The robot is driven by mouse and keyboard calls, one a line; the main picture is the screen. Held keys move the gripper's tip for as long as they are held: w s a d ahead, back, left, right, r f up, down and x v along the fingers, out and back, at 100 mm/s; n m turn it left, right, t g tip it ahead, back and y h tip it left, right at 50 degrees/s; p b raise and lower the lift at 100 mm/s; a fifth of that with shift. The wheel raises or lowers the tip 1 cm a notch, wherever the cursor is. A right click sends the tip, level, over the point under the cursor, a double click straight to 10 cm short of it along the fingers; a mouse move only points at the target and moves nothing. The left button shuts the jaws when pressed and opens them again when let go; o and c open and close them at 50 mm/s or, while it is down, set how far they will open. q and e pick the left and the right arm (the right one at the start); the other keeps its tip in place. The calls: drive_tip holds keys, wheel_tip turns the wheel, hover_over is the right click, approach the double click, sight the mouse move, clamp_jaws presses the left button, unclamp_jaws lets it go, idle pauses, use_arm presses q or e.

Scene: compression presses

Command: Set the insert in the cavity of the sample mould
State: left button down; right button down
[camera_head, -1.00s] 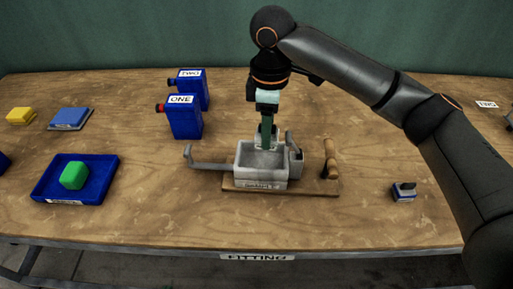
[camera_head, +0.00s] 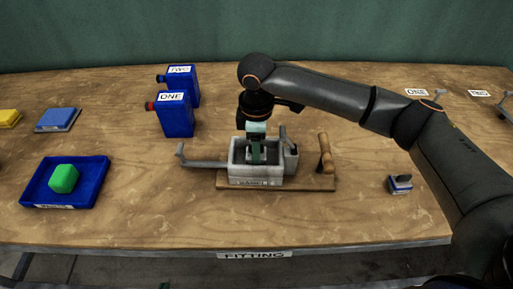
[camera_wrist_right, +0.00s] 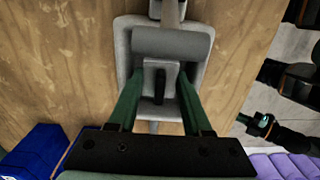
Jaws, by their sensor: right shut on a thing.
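The sample mould (camera_head: 236,161) is a grey open box on a wooden board, and it also shows in the wrist view (camera_wrist_right: 121,50). My right gripper (camera_head: 257,158) points straight down into its cavity. In the wrist view the green fingers (camera_wrist_right: 158,95) stand either side of the insert (camera_wrist_right: 153,72), a small grey block with a dark upright grip. The gripper is shut on the insert, within the mould walls. Whether the insert touches the floor is hidden. A small green tip, probably my left gripper (camera_head: 164,286), shows at the bottom edge; its jaws cannot be made out.
A lever (camera_head: 203,163) sticks out left of the mould; a wooden handle (camera_head: 325,152) stands at its right. A small block with a dark knob (camera_head: 400,183) lies further right. A blue tray (camera_head: 95,182) with a green block (camera_head: 63,179) and blue bottles (camera_head: 175,117) are left.

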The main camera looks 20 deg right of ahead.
drive_tip(key=c, duration=0.6)
unclamp_jaws()
drive_tip(key=shift+f, duration=0.1)
wheel_tip(320, 180, up, 12)
idle(0.4)
